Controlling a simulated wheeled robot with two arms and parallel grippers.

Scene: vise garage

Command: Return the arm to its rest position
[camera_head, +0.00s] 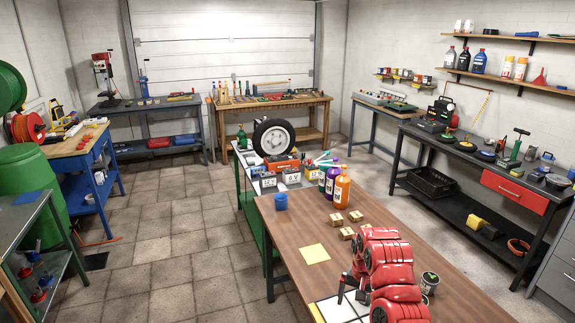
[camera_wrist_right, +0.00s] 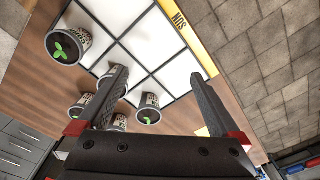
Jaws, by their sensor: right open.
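My right arm (camera_head: 392,265), red, reaches over the wooden table from the lower right in the head view. Its dark gripper (camera_head: 351,290) points down above the white gridded tray (camera_head: 332,311). In the right wrist view the gripper (camera_wrist_right: 158,76) has its two fingers wide apart, with nothing between their tips. My left gripper is in neither view.
Small wooden blocks (camera_head: 346,233), a yellow sheet (camera_head: 314,254), a blue cup (camera_head: 281,201) and bottles (camera_head: 342,189) are farther back. The left table edge is clear.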

